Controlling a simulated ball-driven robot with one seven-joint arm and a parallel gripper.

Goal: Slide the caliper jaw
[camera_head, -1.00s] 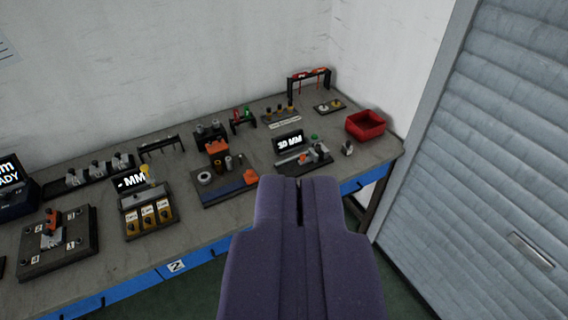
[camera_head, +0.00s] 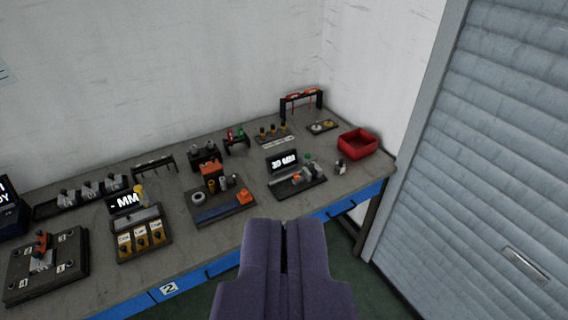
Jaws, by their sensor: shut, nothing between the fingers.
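The fixture that looks like the caliper (camera_head: 315,183) sits on the bench near its right end. It has a dark base, a grey bar with small blocks on it, and a display (camera_head: 283,161) reading "30 MM". Which block is the sliding jaw is too small to tell. My gripper (camera_head: 285,226) is purple, shut and empty. It shows at the bottom centre, in front of the bench edge and apart from the fixture.
A red bin (camera_head: 358,142) and a small grey part (camera_head: 340,167) stand right of the fixture. A board with rings and an orange block (camera_head: 244,197) lies to its left. Another unit (camera_head: 140,232) shows "- MM". A wall rises behind; a grey shutter (camera_head: 480,180) stands right.

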